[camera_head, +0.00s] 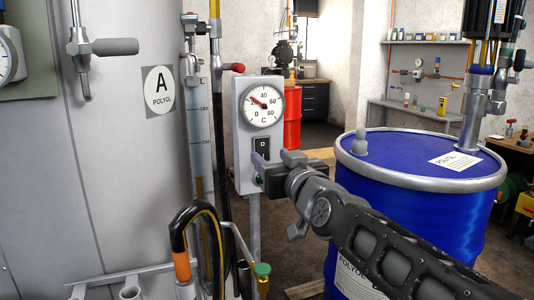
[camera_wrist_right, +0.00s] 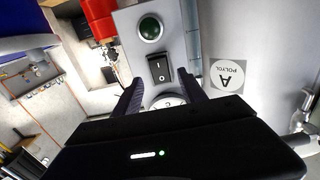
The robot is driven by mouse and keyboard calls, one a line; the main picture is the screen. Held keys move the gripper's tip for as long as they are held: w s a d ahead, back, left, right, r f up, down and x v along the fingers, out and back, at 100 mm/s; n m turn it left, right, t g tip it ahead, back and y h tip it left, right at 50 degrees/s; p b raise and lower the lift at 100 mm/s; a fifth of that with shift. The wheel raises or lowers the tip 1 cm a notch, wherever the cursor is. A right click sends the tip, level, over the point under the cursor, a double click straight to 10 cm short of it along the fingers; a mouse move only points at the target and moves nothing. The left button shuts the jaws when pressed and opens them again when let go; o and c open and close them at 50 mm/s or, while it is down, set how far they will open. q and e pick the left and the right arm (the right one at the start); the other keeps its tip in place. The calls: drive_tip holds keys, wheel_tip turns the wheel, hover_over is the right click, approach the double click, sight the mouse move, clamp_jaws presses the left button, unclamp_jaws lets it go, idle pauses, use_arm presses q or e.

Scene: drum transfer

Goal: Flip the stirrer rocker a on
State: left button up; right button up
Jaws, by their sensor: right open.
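The stirrer rocker (camera_head: 262,150) is a black switch with white marks on the grey control box (camera_head: 241,140) beside tank A. It also shows in the right wrist view (camera_wrist_right: 159,68), above and between my fingers; I cannot tell which side is pressed in. My right gripper (camera_head: 260,171) is open and empty, just below the rocker in the head view. In the right wrist view the fingers (camera_wrist_right: 162,92) point at the box on either side of the rocker's line; contact cannot be told. My left gripper is out of view.
A dial gauge (camera_head: 262,105) sits above the rocker. A dark green lamp (camera_wrist_right: 150,28) is on the same box. Tank A (camera_head: 120,180) and pipes stand left; a hose (camera_head: 181,235) curves below. A blue drum (camera_head: 420,210) stands right, behind my right arm.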

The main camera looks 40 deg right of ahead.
sight(263, 151)
drive_tip(key=shift+x, duration=1.75)
drive_tip(key=shift+c, duration=0.2)
clamp_jaws()
